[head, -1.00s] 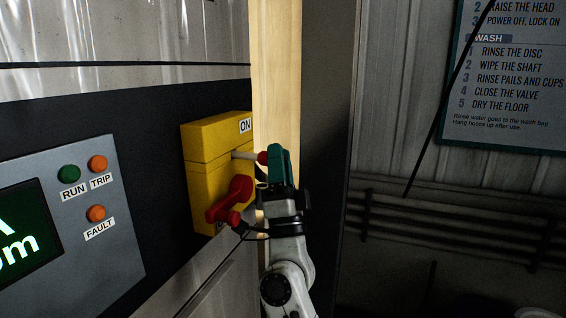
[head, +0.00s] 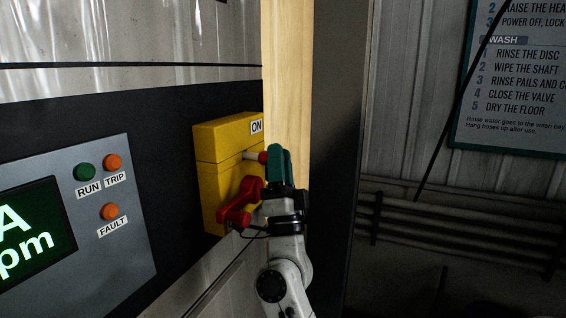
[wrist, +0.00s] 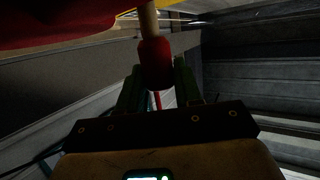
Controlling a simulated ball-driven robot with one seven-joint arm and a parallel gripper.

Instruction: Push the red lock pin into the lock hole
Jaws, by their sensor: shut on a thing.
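The lock pin has a red head (head: 263,157) and a pale shaft (head: 251,155). My gripper (head: 275,165), with green fingers, is shut on the red head. The shaft points left at the front of the yellow switch box (head: 216,160), and its far end meets the box face below the ON label. The lock hole itself is hidden by the shaft. In the wrist view the red head (wrist: 155,63) sits between the fingertips and the shaft (wrist: 148,20) runs away toward a yellow edge at the top.
A red rotary handle (head: 240,200) sticks out of the box just below the pin, close to my gripper. A dark thin cord (head: 250,231) hangs by it. A control panel (head: 130,180) is on the left. A pale wooden post (head: 287,80) stands behind. Right of my arm is open.

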